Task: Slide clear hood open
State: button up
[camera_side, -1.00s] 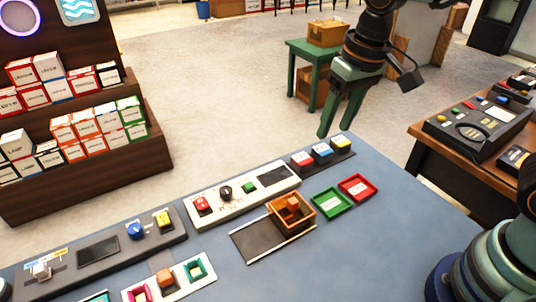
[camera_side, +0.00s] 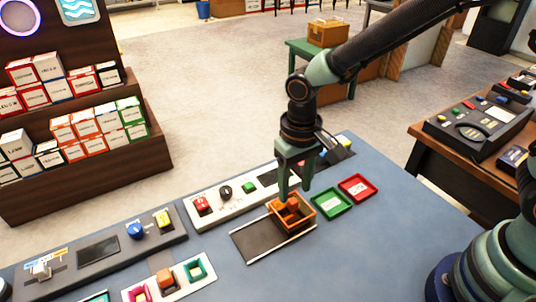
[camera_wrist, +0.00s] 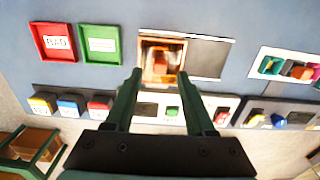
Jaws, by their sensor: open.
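The clear hood (camera_side: 306,209) is an amber see-through box at the right end of a short track with a dark plate (camera_side: 262,239) and pale rails. An orange block (camera_side: 292,202) shows inside it. The hood also shows in the wrist view (camera_wrist: 176,49), with the dark plate (camera_wrist: 206,58) beside it on the right. My gripper (camera_side: 295,194) is open, pointing down over the hood. In the wrist view its fingertips (camera_wrist: 160,71) lie either side of the hood's near edge. I cannot tell whether they touch it.
A green tray (camera_side: 332,203) and a red tray (camera_side: 357,188) lie to the right of the hood. A white button panel (camera_side: 225,204) stands close behind it. Another panel with small coloured frames (camera_side: 168,280) is at the front left. Bare blue tabletop (camera_side: 370,245) lies to the right.

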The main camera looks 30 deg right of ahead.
aim_at(294, 201)
jog(key=shift+f, duration=1.9)
grip_shut()
jog(key=shift+r, duration=0.1)
